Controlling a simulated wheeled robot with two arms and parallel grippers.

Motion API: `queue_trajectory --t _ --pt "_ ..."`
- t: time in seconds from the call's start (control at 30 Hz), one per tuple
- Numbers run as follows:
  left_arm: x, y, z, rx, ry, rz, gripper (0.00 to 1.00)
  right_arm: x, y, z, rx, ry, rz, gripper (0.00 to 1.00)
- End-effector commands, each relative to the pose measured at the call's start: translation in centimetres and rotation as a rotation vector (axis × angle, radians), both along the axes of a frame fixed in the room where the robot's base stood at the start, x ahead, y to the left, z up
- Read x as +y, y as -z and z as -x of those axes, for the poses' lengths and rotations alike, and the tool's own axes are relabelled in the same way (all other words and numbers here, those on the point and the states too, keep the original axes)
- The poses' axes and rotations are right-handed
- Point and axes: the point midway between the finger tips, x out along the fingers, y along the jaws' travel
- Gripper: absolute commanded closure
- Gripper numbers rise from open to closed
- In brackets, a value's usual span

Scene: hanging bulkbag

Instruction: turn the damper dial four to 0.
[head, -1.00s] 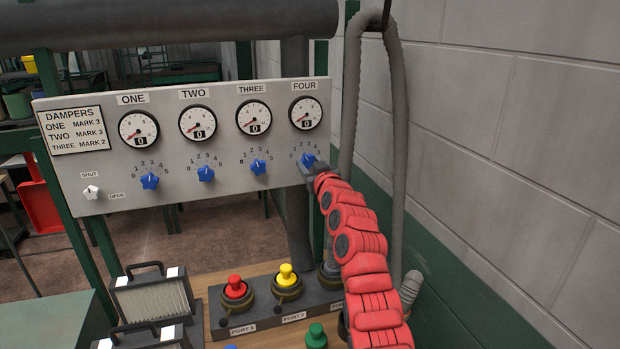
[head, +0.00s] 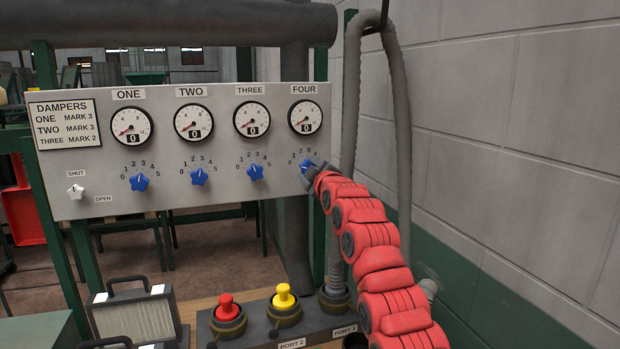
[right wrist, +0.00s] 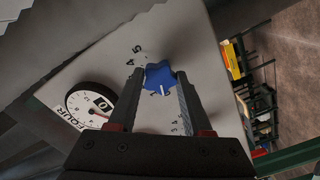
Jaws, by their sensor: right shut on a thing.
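Damper dial four, a blue star-shaped knob (head: 307,164), sits below the gauge marked FOUR (head: 305,117) at the right end of the grey panel. My right gripper (head: 309,168) is shut on this knob. In the right wrist view the knob (right wrist: 160,75) is between the two fingers, with a white pointer line on its face. Part of the number scale shows there, but the fingers hide some marks, so I cannot tell the exact setting. Gauge FOUR reads 0. My left gripper is not in view.
Blue dials one (head: 139,182), two (head: 200,176) and three (head: 256,172) stand left of dial four. A white SHUT/OPEN switch (head: 76,191) is at the panel's lower left. A grey hose (head: 399,130) hangs close to my right arm, before the wall.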

Motion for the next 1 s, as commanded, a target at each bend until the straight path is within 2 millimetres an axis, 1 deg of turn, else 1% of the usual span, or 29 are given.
queue_trajectory --t 0.03,0.2,0.67,0.7,0.83,0.87,1.0 --pt "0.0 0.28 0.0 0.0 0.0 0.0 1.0 -0.06 0.05 0.0 -0.006 0.001 0.015 1.0" --pt "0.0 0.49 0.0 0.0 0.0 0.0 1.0 0.03 0.1 -0.01 -0.015 -0.001 0.049 1.0" --pt "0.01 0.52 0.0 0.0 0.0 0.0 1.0 0.07 0.15 -0.03 -0.018 -0.001 0.06 1.0" --pt "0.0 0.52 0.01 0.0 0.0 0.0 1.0 0.07 0.17 -0.03 -0.018 -0.001 0.059 0.45" --pt "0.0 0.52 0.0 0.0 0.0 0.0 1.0 0.07 0.13 -0.02 -0.018 -0.001 0.059 0.22" --pt "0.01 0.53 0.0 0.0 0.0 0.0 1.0 0.06 0.11 -0.02 -0.018 -0.001 0.059 0.2" --pt "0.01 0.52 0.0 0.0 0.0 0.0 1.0 0.04 0.08 -0.02 -0.018 -0.001 0.058 0.2"
